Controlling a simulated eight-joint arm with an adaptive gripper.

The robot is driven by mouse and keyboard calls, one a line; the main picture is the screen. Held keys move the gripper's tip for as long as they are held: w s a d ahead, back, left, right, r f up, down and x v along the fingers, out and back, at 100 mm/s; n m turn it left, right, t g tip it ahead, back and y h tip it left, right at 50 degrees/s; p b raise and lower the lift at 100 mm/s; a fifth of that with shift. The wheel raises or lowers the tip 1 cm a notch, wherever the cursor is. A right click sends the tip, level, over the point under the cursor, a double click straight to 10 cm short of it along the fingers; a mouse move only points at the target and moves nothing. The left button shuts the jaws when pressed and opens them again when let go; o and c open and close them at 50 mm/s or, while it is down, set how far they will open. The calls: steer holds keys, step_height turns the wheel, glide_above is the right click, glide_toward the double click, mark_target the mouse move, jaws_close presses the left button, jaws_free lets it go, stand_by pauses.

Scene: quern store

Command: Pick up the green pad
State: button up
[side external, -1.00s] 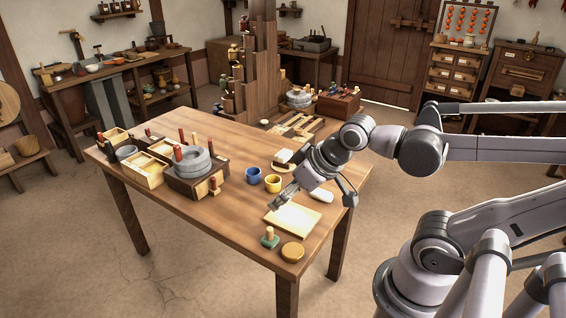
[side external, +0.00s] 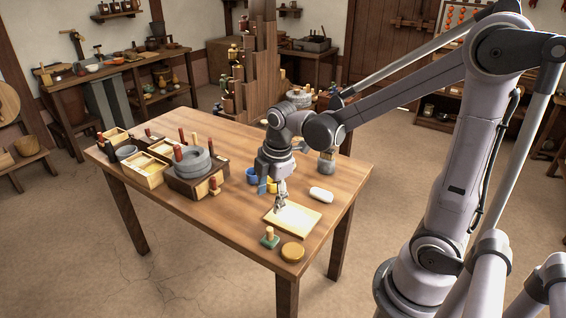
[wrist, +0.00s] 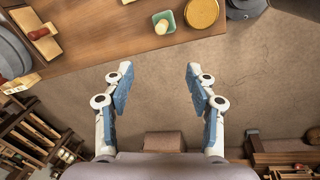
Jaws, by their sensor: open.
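The green pad (side external: 270,242) lies near the front corner of the wooden table, with a pale wooden peg handle standing up from it. It also shows at the top middle of the wrist view (wrist: 164,27), handle towards the camera. My gripper (side external: 273,198) hangs above the table, behind the pad and apart from it, near the pale board. In the wrist view my gripper (wrist: 160,68) has its two blue-padded fingers wide apart with nothing between them. The pad is ahead of the fingertips there.
A round tan lid (side external: 292,252) sits just right of the pad. A pale board (side external: 300,217) lies behind it, and a white roll (side external: 321,195) beyond. A blue cup (side external: 252,176) and a partly hidden yellow cup stand near my gripper. Wooden boxes (side external: 150,172) fill the table's left.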

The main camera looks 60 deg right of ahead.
mark_target(270, 228)
steer(key=f+n, duration=0.1)
steer(key=w+d+f+n+g, duration=0.1)
steer(key=f+n, duration=0.1)
steer(key=f+n+g, duration=0.1)
steer(key=f+n, duration=0.1)
steer(key=shift+w+d+f, duration=0.25)
steer(key=shift+w+d, duration=0.15)
steer(key=shift+n, duration=0.3)
steer(key=shift+f, duration=5.45)
steer(key=c, duration=0.8)
